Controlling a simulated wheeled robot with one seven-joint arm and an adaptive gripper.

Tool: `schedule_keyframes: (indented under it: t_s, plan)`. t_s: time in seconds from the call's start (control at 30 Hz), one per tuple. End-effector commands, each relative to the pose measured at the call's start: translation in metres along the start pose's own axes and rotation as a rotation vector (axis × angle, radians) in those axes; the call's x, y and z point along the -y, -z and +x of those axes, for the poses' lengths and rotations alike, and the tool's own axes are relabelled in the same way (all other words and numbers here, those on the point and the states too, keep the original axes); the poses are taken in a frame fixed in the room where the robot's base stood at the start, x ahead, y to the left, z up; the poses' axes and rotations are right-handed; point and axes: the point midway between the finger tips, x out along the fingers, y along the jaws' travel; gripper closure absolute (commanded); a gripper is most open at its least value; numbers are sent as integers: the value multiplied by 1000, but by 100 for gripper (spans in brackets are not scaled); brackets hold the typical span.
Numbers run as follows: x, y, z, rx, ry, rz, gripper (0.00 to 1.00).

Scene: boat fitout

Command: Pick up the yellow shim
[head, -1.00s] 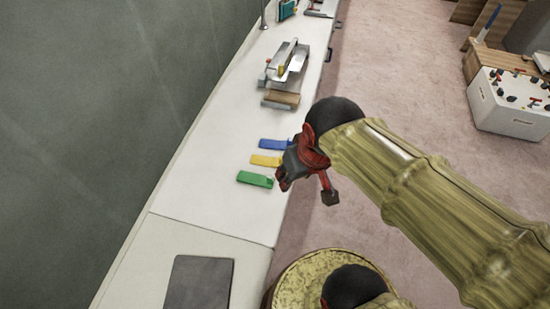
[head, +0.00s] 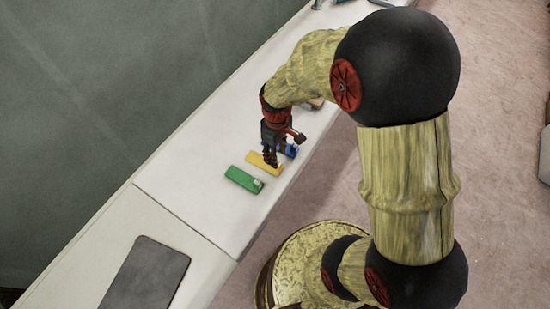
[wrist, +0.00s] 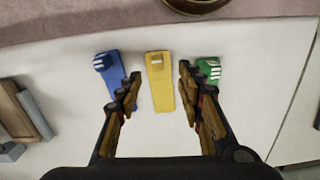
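The yellow shim (head: 260,162) lies flat on the white counter between the green shim (head: 243,179) and the blue shim (head: 290,151). In the wrist view the yellow shim (wrist: 160,82) stands out between my two spread fingers. My gripper (head: 270,160) points down over the yellow shim and hides part of it. In the wrist view my gripper (wrist: 158,80) is open and empty, with the blue shim (wrist: 112,80) by the left finger and the green shim (wrist: 208,70) partly behind the right finger. I cannot tell the exact height of the fingertips above the shim.
The white counter (head: 190,190) runs along the dark wall. A grey flat panel (head: 147,275) lies at its near end. In the wrist view a wooden block (wrist: 20,110) sits at the left. The pink floor (head: 315,240) is beyond the counter edge.

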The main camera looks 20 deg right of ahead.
Motion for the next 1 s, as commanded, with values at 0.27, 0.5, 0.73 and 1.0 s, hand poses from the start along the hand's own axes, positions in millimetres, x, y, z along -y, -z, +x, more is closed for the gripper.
schedule_keyframes:
  t_s: [0.27,0.5,0.73,1.0]
  plan:
    - [-4,6,2,-20,-14,-95,62]
    - [-4,6,26,-19,-14,-98,62]
    - [-5,4,48,-19,-13,-96,62]
    - [-6,3,77,-20,-14,-96,62]
